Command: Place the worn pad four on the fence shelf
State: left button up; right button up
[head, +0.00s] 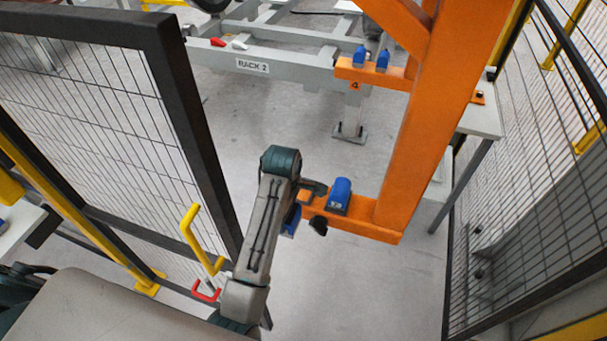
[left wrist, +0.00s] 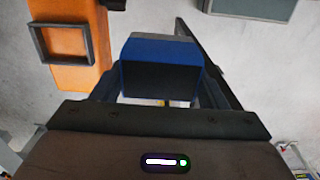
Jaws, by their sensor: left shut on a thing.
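My left gripper (head: 303,212) is beside the lower orange bracket arm (head: 363,222) in the head view. It is shut on a blue pad (head: 290,222), which is partly hidden by my arm. In the left wrist view the pad (left wrist: 161,68), blue with a dark face, sits between the two fingers (left wrist: 160,90). An empty dark square holder (left wrist: 65,43) is on the orange arm to its left, apart from the pad. Another blue pad (head: 339,196) stands on the lower arm. I cannot tell which surface is the fence shelf. My right gripper is not in view.
A light-topped table (head: 478,120) stands at the right fence (head: 530,170). A dark-framed mesh fence (head: 190,110) is close on the left. A grey rack labelled RACK 2 (head: 252,66) lies behind. Floor between is clear.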

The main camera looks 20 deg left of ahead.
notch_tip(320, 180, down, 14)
jog(key=b, duration=1.3)
jog(key=shift+b, duration=0.3)
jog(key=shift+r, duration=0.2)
